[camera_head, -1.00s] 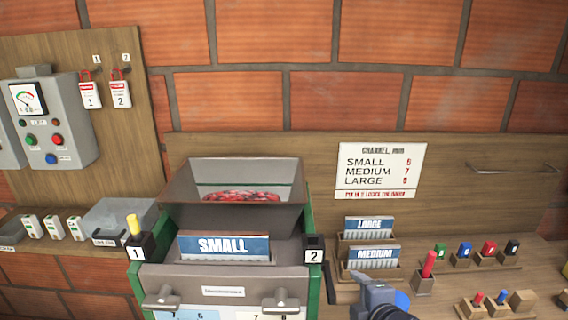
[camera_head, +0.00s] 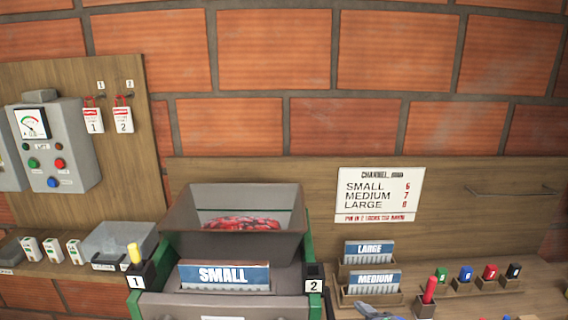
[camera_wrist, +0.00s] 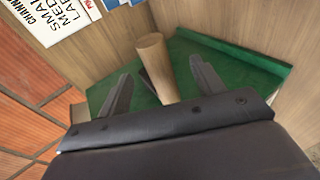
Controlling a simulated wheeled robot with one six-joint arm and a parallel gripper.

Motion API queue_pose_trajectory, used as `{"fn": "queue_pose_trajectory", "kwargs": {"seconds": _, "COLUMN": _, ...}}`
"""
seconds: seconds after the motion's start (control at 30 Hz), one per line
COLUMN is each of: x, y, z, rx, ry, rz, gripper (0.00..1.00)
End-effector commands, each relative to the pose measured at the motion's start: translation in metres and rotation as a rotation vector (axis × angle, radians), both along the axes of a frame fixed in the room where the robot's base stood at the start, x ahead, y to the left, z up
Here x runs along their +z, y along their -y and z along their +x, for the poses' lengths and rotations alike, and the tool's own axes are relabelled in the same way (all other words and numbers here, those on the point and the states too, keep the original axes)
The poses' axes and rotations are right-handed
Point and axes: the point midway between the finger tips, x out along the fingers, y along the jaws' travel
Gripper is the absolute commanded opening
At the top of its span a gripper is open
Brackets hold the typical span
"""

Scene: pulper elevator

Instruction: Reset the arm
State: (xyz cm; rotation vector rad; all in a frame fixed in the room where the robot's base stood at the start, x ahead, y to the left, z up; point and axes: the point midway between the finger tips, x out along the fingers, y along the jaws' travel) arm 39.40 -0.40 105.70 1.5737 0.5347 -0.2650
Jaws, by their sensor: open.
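My gripper (camera_wrist: 160,66) is open in the wrist view, its two dark fingers spread apart. A round wooden post (camera_wrist: 154,62) shows between and beyond the fingers. It looks free of them, but the depth gap is hard to tell. A green panel (camera_wrist: 240,68) lies behind the post. In the head view only a small grey-blue piece of my arm (camera_head: 380,312) shows at the bottom edge, in front of the MEDIUM card holder. My gripper's fingers cannot be made out there.
A hopper (camera_head: 178,215) with red contents stands at centre, with a SMALL card (camera_head: 225,274) in front. A yellow peg (camera_head: 135,253) stands in block 1, and block 2 (camera_head: 313,279) looks empty. Coloured pegs (camera_head: 489,272) and a red peg (camera_head: 429,290) stand on the right.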

Motion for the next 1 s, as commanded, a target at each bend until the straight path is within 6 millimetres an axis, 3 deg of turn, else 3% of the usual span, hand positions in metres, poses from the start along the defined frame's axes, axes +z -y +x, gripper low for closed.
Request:
{"fn": "queue_pose_trajectory", "kwargs": {"seconds": 0.1, "x": 0.013, "y": 0.004, "z": -0.013, "rx": -0.003, "ry": 0.0, "rz": -0.001, "gripper": 0.64}}
{"fn": "queue_pose_trajectory", "kwargs": {"seconds": 0.43, "x": 0.024, "y": 0.008, "z": -0.039, "rx": -0.002, "ry": -0.001, "rz": 0.0, "gripper": 0.64}}
{"fn": "queue_pose_trajectory", "kwargs": {"seconds": 1.0, "x": 0.022, "y": 0.008, "z": -0.045, "rx": -0.001, "ry": -0.004, "rz": 0.001, "gripper": 0.64}}
